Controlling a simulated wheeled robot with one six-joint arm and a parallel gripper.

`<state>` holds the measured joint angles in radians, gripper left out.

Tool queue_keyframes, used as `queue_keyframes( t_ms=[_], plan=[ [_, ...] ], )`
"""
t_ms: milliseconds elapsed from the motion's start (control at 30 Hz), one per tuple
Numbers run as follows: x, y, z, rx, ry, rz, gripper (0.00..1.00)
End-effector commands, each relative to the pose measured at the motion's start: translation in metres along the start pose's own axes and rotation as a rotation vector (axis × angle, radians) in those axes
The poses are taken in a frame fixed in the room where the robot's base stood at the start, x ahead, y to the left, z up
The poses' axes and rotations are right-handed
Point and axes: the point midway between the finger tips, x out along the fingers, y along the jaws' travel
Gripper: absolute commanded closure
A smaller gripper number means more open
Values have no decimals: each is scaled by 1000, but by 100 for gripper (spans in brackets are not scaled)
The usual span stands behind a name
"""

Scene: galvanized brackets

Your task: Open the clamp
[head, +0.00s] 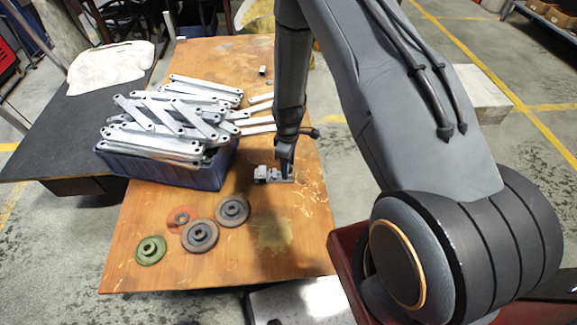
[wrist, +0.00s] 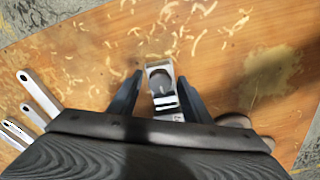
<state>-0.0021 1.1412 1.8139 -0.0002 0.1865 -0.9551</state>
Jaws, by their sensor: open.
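The clamp (head: 265,175) is a small grey metal piece on the wooden table, to the right of the blue crate. In the wrist view the clamp (wrist: 160,92) shows as a pale metal body with a dark round part, lying between my fingers. My gripper (head: 288,173) is low over the right part of the clamp in the head view, pointing down. In the wrist view my gripper (wrist: 160,83) is open, with a dark finger on each side of the clamp and visible gaps between. The clamp's near end is partly hidden by the gripper body.
A blue crate (head: 170,172) heaped with galvanized brackets (head: 170,115) stands left of the clamp; some brackets stick out toward my arm. A green disc (head: 150,250), a red one (head: 181,218) and two grey flanged discs (head: 200,236) lie in front. The table's front right is clear.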

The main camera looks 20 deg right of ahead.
Motion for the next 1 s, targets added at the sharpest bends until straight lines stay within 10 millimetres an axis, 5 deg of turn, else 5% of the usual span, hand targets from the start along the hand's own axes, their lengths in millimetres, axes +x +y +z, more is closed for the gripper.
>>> queue_keyframes(
  t_ms=[1000],
  plan=[
    [0,0,0,786,0,0,56]
  ],
)
